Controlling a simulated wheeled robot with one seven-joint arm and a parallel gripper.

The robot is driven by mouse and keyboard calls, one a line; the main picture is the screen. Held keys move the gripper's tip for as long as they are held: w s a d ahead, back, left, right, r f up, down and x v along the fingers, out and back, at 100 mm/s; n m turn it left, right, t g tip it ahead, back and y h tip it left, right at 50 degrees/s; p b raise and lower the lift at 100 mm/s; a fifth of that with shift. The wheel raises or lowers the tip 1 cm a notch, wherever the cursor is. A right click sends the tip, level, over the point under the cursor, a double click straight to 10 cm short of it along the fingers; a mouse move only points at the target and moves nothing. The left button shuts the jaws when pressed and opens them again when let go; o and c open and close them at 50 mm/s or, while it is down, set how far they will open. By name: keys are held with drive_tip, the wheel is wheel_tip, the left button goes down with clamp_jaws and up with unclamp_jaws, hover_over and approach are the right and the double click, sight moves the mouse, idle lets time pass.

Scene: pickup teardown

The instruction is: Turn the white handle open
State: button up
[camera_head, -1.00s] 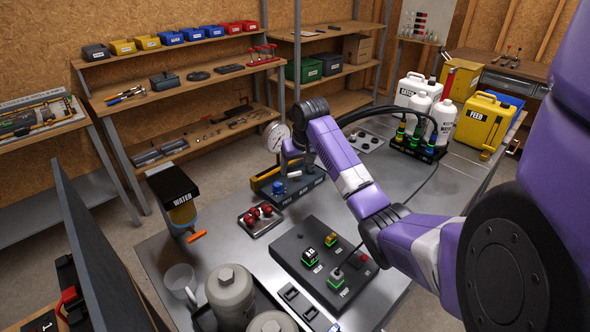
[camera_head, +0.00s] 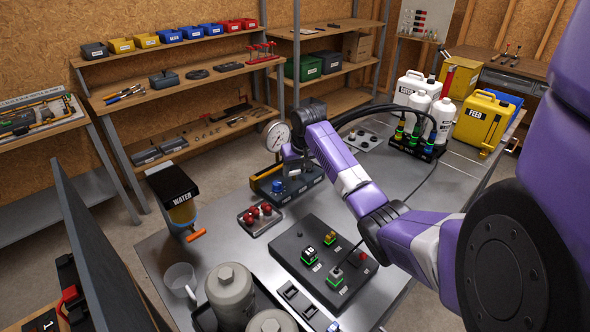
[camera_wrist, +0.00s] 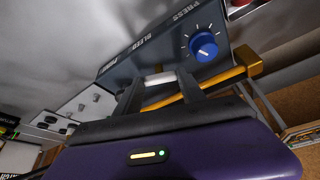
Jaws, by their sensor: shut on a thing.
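The white handle (camera_wrist: 160,78) is a short bar on the dark valve panel (camera_wrist: 160,45), whose labels look like PRESS, BLEED and PURGE. In the wrist view my gripper (camera_wrist: 160,82) has its two dark fingers on either side of the handle, shut on it. The handle's mount is partly hidden by the fingers. In the head view the valve panel (camera_head: 305,183) stands on the grey bench, and my arm reaches down to it from the right.
A blue knob (camera_wrist: 203,43) sits on the same panel beside the handle. A round gauge (camera_head: 276,136) stands behind the panel. A tray of red parts (camera_head: 262,218) and a black button box (camera_head: 324,262) are nearer. A dark cable runs to the bottle rack (camera_head: 416,148).

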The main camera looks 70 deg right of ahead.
drive_tip(key=shift+s+d+n+t+y+p, duration=0.15)
drive_tip(key=shift+n+t+y, duration=0.15)
drive_tip(key=shift+n, duration=0.8)
drive_tip(key=shift+n+t+y+p, duration=0.2)
drive_tip(key=shift+n+y, duration=0.2)
drive_tip(key=shift+n, duration=0.7)
drive_tip(key=o, duration=1.4)
drive_tip(key=shift+c, duration=0.2)
drive_tip(key=b+v, duration=0.1)
drive_tip(key=v, duration=0.6)
drive_tip(key=shift+r, duration=0.35)
drive_tip(key=shift+s, duration=0.1)
drive_tip(key=shift+s, duration=0.1)
